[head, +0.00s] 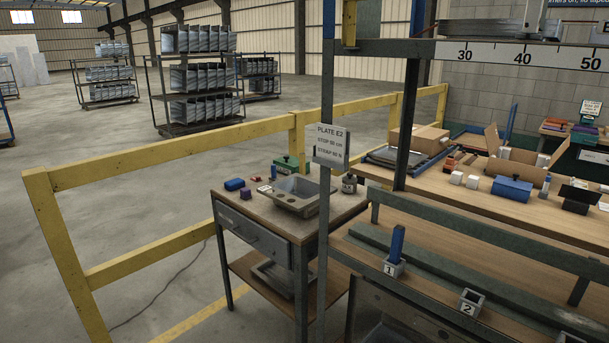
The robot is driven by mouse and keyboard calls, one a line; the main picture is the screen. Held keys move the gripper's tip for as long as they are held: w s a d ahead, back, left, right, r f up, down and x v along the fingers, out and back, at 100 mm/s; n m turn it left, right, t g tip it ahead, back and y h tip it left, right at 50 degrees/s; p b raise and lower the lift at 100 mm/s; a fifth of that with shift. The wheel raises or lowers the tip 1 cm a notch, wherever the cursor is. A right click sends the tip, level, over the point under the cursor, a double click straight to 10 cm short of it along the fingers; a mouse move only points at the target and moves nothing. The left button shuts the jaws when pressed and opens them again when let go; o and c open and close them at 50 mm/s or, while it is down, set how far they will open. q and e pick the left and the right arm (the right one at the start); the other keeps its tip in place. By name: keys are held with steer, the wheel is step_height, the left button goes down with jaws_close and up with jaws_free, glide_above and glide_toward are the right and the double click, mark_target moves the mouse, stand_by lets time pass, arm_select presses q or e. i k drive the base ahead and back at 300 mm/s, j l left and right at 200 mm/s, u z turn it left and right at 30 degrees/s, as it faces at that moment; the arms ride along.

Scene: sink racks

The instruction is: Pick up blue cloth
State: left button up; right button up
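A small blue item (235,184), which looks like a folded cloth, lies at the back left of a small wooden-topped table (335,212). It is too small to tell its material for sure. A purple block (246,194) lies just in front of it. Neither of my grippers is in view.
The small table also holds a grey metal tray (300,196), a green box (286,165) and a dark jar (349,183). A yellow rail (180,147) runs behind it. A rack post (325,220) stands at its right. A long bench (470,195) holds a blue box (512,188) and cartons.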

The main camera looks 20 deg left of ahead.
mark_target(236, 184)
steer(key=i+j+z, duration=0.1)
steer(key=j, duration=0.25)
steer(key=i+j+z, duration=0.1)
steer(key=j, duration=0.3)
steer(key=i+j+z, duration=0.1)
steer(key=i+j, duration=0.15)
steer(key=j, duration=0.15)
steer(key=i+j, duration=0.1)
steer(key=j, duration=0.3)
steer(key=i+j+z, duration=0.15)
steer(key=j, duration=0.25)
steer(key=i+j+z, duration=0.1)
steer(key=j, duration=0.3)
steer(key=i+j, duration=0.1)
steer(key=j, duration=0.35)
steer(key=i+j, duration=0.1)
steer(key=j, duration=0.4)
steer(key=i+j, duration=0.1)
steer(key=j, duration=0.35)
steer(key=i+j, duration=0.1)
steer(key=j, duration=0.4)
